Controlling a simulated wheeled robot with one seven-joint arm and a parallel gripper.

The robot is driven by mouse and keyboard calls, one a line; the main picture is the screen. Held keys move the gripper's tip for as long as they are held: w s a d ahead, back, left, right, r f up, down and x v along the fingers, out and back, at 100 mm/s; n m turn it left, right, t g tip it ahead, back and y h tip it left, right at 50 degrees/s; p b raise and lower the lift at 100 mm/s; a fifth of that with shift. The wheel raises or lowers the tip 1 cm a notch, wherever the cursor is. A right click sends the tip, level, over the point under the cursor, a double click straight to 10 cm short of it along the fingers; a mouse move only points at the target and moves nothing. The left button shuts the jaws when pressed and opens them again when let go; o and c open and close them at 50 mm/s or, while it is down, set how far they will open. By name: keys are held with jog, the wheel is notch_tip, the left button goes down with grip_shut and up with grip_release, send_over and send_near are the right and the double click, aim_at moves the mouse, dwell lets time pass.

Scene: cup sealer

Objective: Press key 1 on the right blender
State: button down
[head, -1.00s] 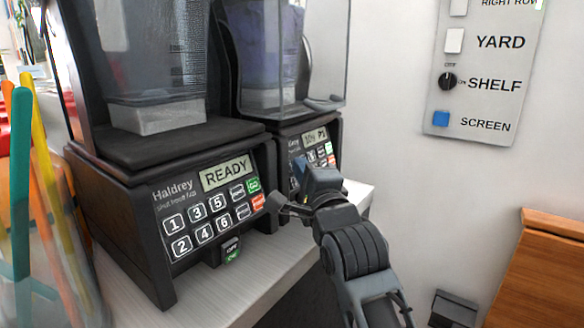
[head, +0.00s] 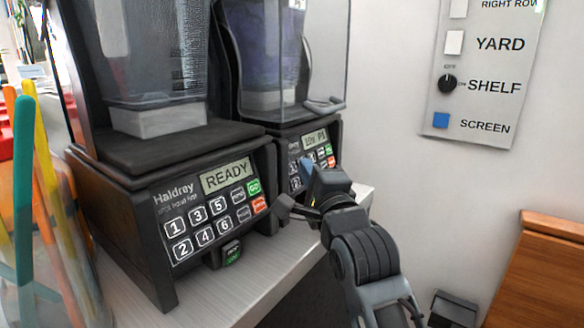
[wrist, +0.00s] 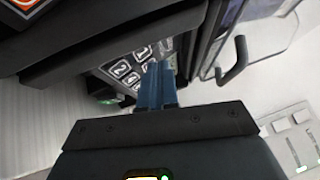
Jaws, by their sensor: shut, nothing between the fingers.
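The right blender (head: 291,134) is the farther dark unit, with a clear guard over its jug. Its small display (head: 315,137) shows text that seems to end in "P1". Its keypad lies below, partly hidden by my gripper (head: 304,172). My gripper is shut and empty, its blue fingers close in front of the left part of that keypad. In the wrist view the fingers (wrist: 157,86) point at the keypad, with numbered keys (wrist: 121,69) just left of the tips. Key 1 seems to be among these; I cannot tell whether the tips touch the panel.
The left blender (head: 120,215) stands nearer, its display reading "READY", close to my gripper's left. A clear container with coloured sticks (head: 38,190) is at the far left. A labelled switch panel (head: 480,70) hangs on the wall. The white counter (head: 250,270) is bare in front.

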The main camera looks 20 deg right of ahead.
jog(key=s+d, duration=0.1)
jog(key=s+d+r+p, duration=0.1)
jog(key=s+p, duration=0.1)
jog(key=shift+s+d+r, duration=0.3)
jog(key=shift+s+d, duration=0.1)
dwell(0.7)
jog(key=s+f+n+g, duration=0.1)
jog(key=s+f+n, duration=0.4)
jog(key=s+f, duration=0.55)
jog(key=s+f+n+g, duration=0.2)
jog(key=s+f+n, duration=0.45)
jog(key=s, duration=0.65)
jog(key=s+f+n+g, duration=0.1)
jog(key=s+n, duration=0.7)
jog(key=s, duration=1.6)
jog(key=shift+s+a+g, duration=0.15)
jog(key=shift+a+g, duration=0.25)
jog(key=shift+g, duration=0.2)
